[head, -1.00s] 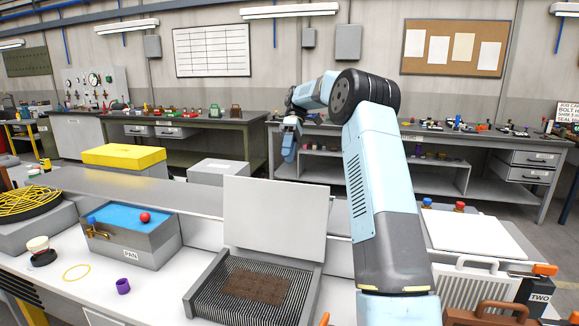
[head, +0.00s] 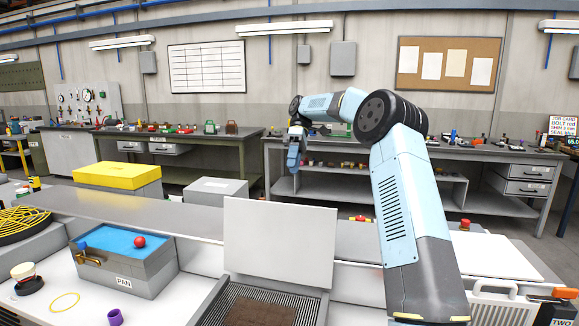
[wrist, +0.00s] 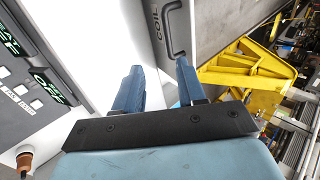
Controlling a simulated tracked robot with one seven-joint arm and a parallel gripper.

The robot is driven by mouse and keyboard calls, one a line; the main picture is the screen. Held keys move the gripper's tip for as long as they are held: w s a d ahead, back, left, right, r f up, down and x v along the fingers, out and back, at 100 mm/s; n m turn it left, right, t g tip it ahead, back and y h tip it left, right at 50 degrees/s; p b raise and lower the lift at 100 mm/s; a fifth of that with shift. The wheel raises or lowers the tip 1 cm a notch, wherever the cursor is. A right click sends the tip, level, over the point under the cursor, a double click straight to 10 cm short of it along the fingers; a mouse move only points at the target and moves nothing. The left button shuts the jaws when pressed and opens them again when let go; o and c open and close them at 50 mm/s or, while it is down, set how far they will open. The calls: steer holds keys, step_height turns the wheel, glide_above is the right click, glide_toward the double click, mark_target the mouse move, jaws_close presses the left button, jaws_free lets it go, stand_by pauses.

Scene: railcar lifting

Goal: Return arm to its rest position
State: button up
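My arm rises from the lower right of the head view, bends at a black joint and reaches left, with my gripper (head: 295,158) hanging down at its far end. The wrist view shows my gripper (wrist: 157,88) with two blue fingers spread apart and nothing between them. It is in the air, in front of the back workbench in the head view, and appears to touch nothing.
A grey box marked PAN (head: 124,270) with a blue top and red ball stands at left. An upright white panel (head: 279,247) stands behind a ribbed grate. A yellow block (head: 117,174) lies farther back. In the wrist view, a grey COIL drawer (wrist: 200,28) and yellow frame (wrist: 250,75) are near the fingers.

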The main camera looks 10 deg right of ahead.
steer(key=s+a+r+m+t+h, duration=0.2)
steer(key=s+r+m+t, duration=0.1)
steer(key=s, duration=0.7)
steer(key=s+a+r+m+t+h, duration=0.2)
steer(key=s+r+m+t, duration=0.15)
steer(key=s, duration=0.75)
steer(key=s+d+f+m+t, duration=0.2)
steer(key=s, duration=0.5)
steer(key=s+d+f+m+t, duration=0.2)
steer(key=s+f, duration=0.1)
steer(key=s, duration=0.5)
steer(key=s+d+f+m+t, duration=0.2)
steer(key=s, duration=0.6)
steer(key=shift+d+f, duration=0.2)
steer(key=shift+d, duration=0.15)
steer(key=shift+d, duration=0.15)
